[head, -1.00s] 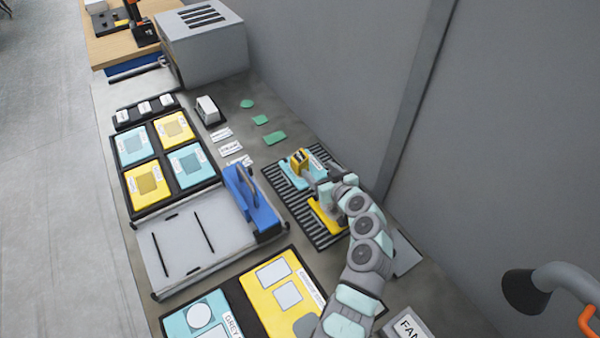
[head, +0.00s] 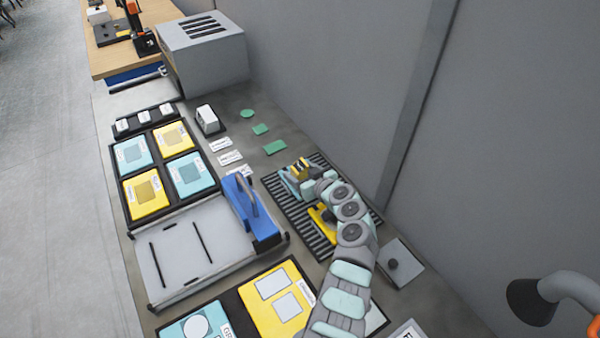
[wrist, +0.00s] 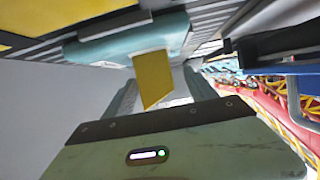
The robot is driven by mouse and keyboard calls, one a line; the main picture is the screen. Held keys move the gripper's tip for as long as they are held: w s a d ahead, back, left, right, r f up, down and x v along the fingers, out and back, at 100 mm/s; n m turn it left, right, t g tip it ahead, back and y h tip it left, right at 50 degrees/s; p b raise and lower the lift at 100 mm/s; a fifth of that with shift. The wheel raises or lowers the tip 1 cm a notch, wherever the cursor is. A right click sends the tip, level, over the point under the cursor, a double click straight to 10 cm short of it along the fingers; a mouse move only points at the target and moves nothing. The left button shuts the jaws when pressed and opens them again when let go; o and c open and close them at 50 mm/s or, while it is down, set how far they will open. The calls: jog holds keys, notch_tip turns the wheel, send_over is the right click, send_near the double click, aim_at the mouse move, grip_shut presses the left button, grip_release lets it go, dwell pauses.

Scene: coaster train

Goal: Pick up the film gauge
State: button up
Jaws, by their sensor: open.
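No label lets me tell for certain which thing is the film gauge. My gripper (head: 297,180) is open over the far end of the black ribbed mat (head: 318,240). A small yellow piece with dark marks (head: 300,167) is at the gripper. In the wrist view a yellow piece (wrist: 152,78) shows between the open fingers, in front of a pale teal part (wrist: 120,45). I cannot tell whether the fingers touch it. Another yellow object (head: 322,220) lies on the mat, partly hidden by my arm.
Left of the mat is a paper trimmer with a blue block (head: 262,226). A black tray (head: 158,165) holds yellow and teal squares. Green pieces (head: 275,147) lie beyond the mat. A grey plate with a black knob (head: 405,275) lies right of my arm. The wall borders the right.

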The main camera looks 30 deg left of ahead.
aim_at(295, 167)
jog(key=shift+w+a+f, duration=0.2)
jog(key=shift+w+a, duration=0.35)
jog(key=shift+a, duration=0.05)
jog(key=shift+b+x, duration=0.6)
jog(key=shift+x, duration=0.2)
jog(key=shift+w+a+f, duration=0.15)
jog(key=shift+a, duration=0.15)
jog(key=shift+c, duration=0.5)
grip_shut()
